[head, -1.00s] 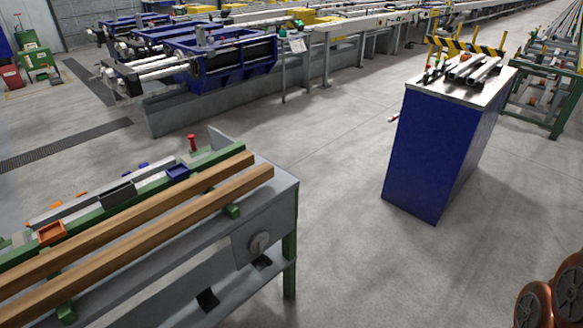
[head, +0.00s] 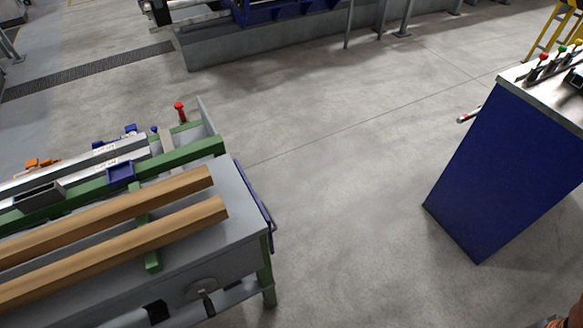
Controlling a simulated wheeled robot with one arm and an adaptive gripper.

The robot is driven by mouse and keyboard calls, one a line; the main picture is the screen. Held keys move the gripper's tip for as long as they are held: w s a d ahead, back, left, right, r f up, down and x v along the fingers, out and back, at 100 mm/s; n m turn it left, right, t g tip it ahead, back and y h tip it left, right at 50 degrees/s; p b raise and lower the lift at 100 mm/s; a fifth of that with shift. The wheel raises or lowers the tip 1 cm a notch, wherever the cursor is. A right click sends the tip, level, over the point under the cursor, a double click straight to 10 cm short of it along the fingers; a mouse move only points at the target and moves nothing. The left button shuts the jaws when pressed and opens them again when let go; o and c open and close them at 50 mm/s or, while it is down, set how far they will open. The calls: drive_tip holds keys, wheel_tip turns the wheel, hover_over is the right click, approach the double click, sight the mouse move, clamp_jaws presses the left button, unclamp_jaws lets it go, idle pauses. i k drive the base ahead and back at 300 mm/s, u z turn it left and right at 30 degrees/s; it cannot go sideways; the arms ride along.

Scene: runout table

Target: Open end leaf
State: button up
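The runout table (head: 245,225) stands at the lower left in the head view, a grey top on green legs. Two wooden bars (head: 150,238) lie along it. At its right end, a dark blue strip or bar (head: 258,200) runs along the edge and hangs close against it; I cannot tell for sure if this is the end leaf. A small grey plate (head: 207,115) stands upright at the far corner. A round grey knob or disc (head: 202,292) sits on the near side.
A blue cabinet (head: 500,170) with a metal top and coloured levers stands at the right. A red knob (head: 180,112) rises behind the table. Machinery on a grey plinth (head: 250,45) is at the back. The concrete floor between table and cabinet is clear.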

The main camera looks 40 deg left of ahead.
sight(264, 210)
drive_tip(key=i, duration=1.3)
drive_tip(key=u, duration=5.4)
drive_tip(key=k, duration=0.55)
drive_tip(key=z, duration=1.45)
drive_tip(key=i, duration=0.15)
drive_tip(key=u, duration=0.25)
